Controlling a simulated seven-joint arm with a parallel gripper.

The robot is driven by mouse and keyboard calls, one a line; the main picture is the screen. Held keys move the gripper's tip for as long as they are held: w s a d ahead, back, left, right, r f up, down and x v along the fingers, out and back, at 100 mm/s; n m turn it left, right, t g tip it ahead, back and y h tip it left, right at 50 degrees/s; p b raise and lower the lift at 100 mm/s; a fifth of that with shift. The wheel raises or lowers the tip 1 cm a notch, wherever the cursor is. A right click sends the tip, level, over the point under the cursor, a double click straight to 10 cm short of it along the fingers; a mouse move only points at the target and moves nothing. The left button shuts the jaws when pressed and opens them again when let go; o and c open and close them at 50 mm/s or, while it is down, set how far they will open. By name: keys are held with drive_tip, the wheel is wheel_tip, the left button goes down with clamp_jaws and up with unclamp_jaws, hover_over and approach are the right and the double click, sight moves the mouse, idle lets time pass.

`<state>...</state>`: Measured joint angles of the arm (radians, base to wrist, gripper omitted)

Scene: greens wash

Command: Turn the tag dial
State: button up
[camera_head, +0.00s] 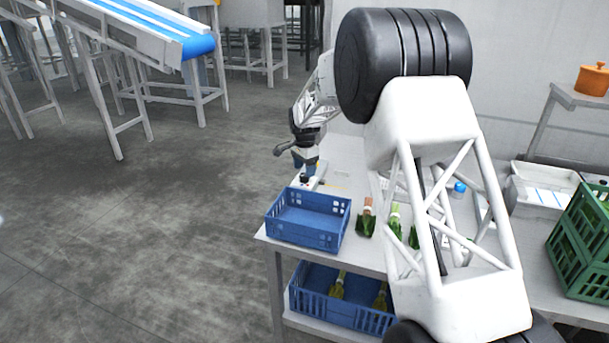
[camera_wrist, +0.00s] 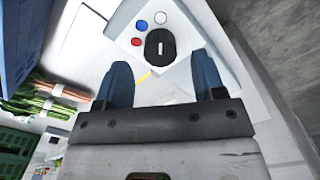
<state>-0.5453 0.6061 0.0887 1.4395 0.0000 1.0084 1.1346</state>
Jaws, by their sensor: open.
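The tag dial (camera_wrist: 160,48) is a black round knob with a short white mark, upright in the wrist view. It sits on a white panel (camera_wrist: 195,40) beside a red, a blue and a white button. My gripper (camera_wrist: 161,66) is open, with its two blue fingers apart. In the wrist view the dial appears between and just beyond the fingertips, and I see no contact. In the head view my gripper (camera_head: 305,160) hangs over the far left end of the table, just above the white device, which it partly hides.
An empty blue crate (camera_head: 307,236) stands close in front of the device. Bundles of greens (camera_head: 366,222) lie right of it, partly behind my arm. Another blue crate (camera_head: 340,312) with greens is on the lower shelf. A green crate (camera_head: 585,240) stands at the right.

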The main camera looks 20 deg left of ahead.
sight(304, 178)
drive_tip(key=shift+f, duration=1.5)
drive_tip(key=c, duration=0.9)
